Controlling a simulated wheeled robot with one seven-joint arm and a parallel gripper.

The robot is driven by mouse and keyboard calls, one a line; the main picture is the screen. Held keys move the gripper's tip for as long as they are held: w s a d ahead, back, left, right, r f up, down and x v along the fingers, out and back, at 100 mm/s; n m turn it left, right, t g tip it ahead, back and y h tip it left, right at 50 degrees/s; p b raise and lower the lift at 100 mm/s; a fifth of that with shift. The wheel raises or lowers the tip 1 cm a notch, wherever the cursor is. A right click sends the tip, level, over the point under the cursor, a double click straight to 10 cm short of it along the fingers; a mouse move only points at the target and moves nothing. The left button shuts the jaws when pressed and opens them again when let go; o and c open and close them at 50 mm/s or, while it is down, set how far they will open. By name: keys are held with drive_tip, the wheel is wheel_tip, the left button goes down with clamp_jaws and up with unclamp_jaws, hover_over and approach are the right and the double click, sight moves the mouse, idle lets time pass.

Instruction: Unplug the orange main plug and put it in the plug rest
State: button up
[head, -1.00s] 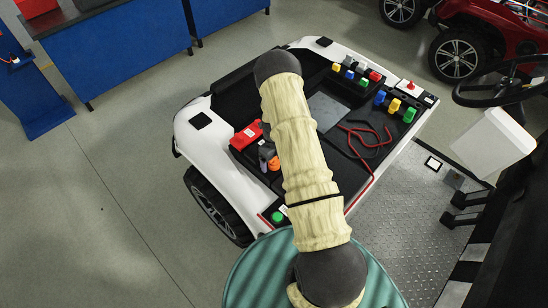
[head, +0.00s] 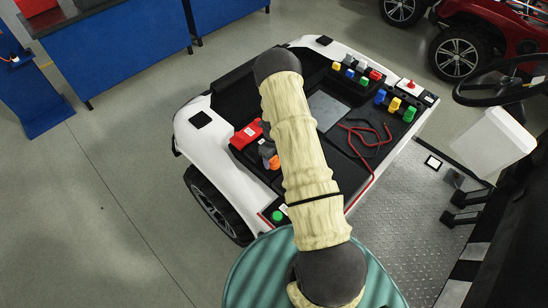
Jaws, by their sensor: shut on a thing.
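The orange main plug (head: 274,163) shows as a small orange patch in the black bay of the white vehicle, just left of my sleeved arm. My gripper (head: 266,149) shows only as a small grey part against the plug, beside the red block. It is shut on the orange plug. The fingertips and most of the plug are hidden by the arm, so I cannot tell whether the plug is seated or lifted. I cannot make out the plug rest.
A red block (head: 246,134) sits close left of the plug. Coloured connectors (head: 363,79) and a red switch (head: 411,86) line the bay's far side. Red and black cables (head: 367,135) lie right of my arm. A green button (head: 277,216) is at the near edge.

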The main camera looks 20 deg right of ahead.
drive_tip(key=shift+r, duration=0.65)
drive_tip(key=o, duration=0.7)
drive_tip(key=c, duration=0.7)
drive_tip(key=shift+r+p, duration=1.2)
drive_tip(key=shift+r, duration=0.65)
